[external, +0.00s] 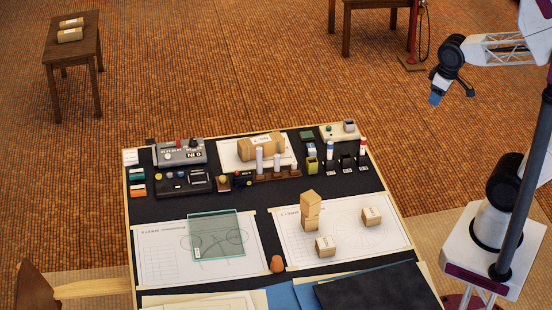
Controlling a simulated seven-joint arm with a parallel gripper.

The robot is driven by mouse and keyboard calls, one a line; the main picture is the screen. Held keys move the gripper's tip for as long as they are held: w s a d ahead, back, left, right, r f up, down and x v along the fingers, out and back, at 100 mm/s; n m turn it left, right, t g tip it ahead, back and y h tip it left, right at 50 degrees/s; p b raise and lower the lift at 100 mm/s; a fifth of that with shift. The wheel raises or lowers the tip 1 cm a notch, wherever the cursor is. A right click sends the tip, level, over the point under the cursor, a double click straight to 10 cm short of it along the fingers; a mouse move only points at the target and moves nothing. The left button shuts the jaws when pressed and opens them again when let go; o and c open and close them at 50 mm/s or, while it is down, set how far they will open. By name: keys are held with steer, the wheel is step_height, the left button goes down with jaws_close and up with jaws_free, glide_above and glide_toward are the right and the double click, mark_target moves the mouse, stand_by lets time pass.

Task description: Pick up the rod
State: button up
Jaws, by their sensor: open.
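A light wooden rod-like piece (262,146) with a white label lies across a white sheet at the back of the drafting board; I cannot tell for certain that it is the rod. Pale upright cylinders (259,160) stand in a dark brown holder just in front of it. My gripper (438,97), with a blue tip, hangs in the air at the upper right, well apart from the wooden piece and past the board's right edge. It is open, with nothing seen in it. Its fingers are small and partly hidden.
A glass plate (217,236) lies on the left sheet. Control boxes (180,153) line the back left. Dark folders (378,290) cover the front right.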

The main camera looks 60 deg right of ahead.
steer(key=w+a+f+n, duration=0.1)
steer(key=w+a+n, duration=0.25)
steer(key=w, duration=0.95)
steer(key=n+g, duration=0.3)
steer(key=n, duration=0.9)
glide_above(294, 163)
step_height(294, 163, down, 25)
steer(key=shift+a, duration=0.1)
steer(key=shift+w+a+f, duration=0.1)
steer(key=shift+w+f, duration=0.05)
steer(key=shift+f, duration=0.15)
steer(key=shift+f, duration=1.3)
steer(key=shift+f, duration=2.6)
